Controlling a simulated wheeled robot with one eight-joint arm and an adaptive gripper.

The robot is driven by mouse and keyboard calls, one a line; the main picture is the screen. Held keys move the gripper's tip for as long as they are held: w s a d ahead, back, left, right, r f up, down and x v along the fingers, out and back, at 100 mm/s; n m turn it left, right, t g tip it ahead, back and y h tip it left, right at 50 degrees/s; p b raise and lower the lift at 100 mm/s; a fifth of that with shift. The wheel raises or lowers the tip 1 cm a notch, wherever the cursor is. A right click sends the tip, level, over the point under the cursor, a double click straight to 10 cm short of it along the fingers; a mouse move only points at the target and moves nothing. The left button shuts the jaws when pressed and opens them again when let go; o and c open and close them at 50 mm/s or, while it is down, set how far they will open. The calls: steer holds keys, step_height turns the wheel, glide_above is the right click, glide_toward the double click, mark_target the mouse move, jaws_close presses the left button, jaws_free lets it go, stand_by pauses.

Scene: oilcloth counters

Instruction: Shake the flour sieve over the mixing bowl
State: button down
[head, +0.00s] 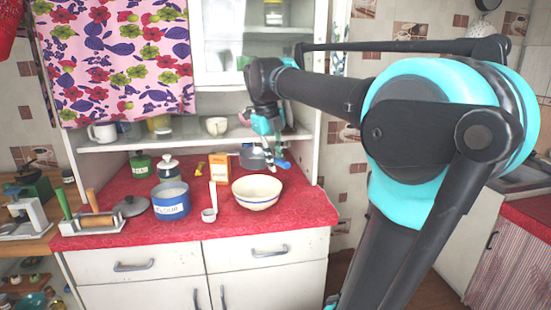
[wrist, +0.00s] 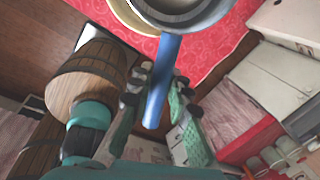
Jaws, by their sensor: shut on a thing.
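My gripper (head: 275,148) is shut on the blue handle of the flour sieve (wrist: 185,12). In the wrist view my gripper (wrist: 160,95) has its green-padded fingers on both sides of the handle. The sieve's round grey pan is cut off by the top edge. In the head view the sieve (head: 251,158) is small and partly hidden by my gripper. The cream mixing bowl (head: 257,200) with a blue band stands upright on the red counter, below the sieve in the picture. Its rim (wrist: 128,18) shows partly behind the sieve in the wrist view. Its inside is mostly hidden there.
Left of the bowl stand a white cup with an upright handle (head: 209,215), an orange box (head: 219,171) and a blue flour canister (head: 171,209). A shelf (head: 150,142) hangs behind. Barrels (wrist: 90,82) show in the wrist view.

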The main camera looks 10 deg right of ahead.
steer(key=shift+f, duration=3)
steer(key=shift+w+d, duration=0.3)
steer(key=shift+d, duration=0.35)
steer(key=shift+w+d, duration=0.25)
steer(key=shift+d, duration=0.35)
steer(key=shift+a, duration=0.1)
steer(key=shift+s+a, duration=0.4)
steer(key=shift+a, duration=0.4)
steer(key=shift+s+a, duration=0.35)
steer(key=shift+a, duration=0.5)
steer(key=shift+s+a, duration=0.4)
steer(key=shift+a, duration=0.4)
steer(key=shift+w+d, duration=0.4)
steer(key=shift+d, duration=0.45)
steer(key=shift+w+d, duration=0.4)
steer(key=shift+d, duration=0.5)
steer(key=shift+w+d, duration=0.4)
steer(key=shift+d, duration=0.45)
